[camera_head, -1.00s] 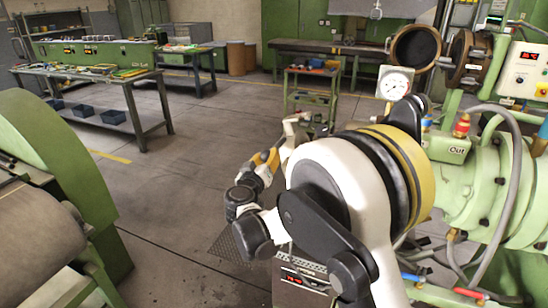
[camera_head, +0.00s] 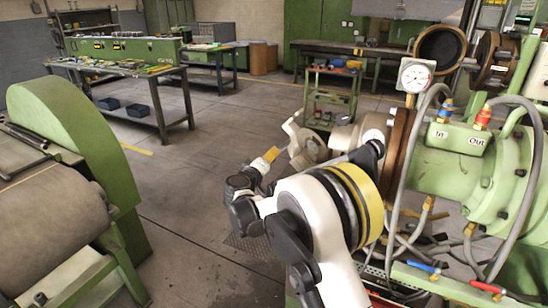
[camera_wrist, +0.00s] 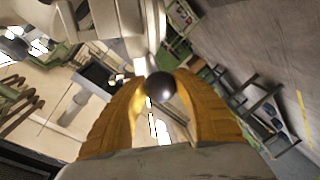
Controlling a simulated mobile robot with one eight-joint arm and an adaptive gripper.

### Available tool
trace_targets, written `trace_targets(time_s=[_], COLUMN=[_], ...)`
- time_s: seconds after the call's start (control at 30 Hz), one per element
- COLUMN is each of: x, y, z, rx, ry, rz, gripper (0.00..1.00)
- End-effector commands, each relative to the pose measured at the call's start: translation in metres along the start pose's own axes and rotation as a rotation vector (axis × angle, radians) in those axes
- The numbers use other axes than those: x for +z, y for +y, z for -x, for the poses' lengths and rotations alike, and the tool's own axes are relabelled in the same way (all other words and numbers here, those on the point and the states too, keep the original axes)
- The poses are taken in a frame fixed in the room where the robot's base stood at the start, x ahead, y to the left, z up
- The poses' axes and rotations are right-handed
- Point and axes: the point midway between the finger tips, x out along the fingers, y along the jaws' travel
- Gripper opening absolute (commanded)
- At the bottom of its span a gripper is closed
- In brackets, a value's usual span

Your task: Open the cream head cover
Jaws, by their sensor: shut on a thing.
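The cream head cover (camera_head: 373,129) is a rounded, pale part at the end of the green extruder barrel (camera_head: 460,172), against a brown ring. A cream hinged-looking piece (camera_head: 303,146) sticks out to its left, partly hidden behind my arm. My gripper (camera_head: 273,153), with yellow fingers, is at the left of this piece. In the wrist view, the fingers of my gripper (camera_wrist: 161,98) close around a dark round knob (camera_wrist: 159,87), with pale metal parts just beyond it. How the knob joins the cover is hidden.
A green machine with a large roller (camera_head: 50,215) stands at the left. A pressure gauge (camera_head: 416,76) and grey hoses are close to the right of my arm. A green trolley (camera_head: 331,100) stands behind. The floor between is clear.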

Motion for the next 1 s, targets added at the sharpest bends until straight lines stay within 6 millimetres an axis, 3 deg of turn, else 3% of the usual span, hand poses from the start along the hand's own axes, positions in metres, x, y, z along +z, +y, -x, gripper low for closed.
trace_targets(time_s=[0.47,1.0], x=[0.01,0.035], y=[-0.046,-0.089], z=[-0.013,-0.019], rx=[-0.004,-0.009], ry=[-0.038,-0.082], rz=[0.234,0.495], gripper=[0.0,0.0])
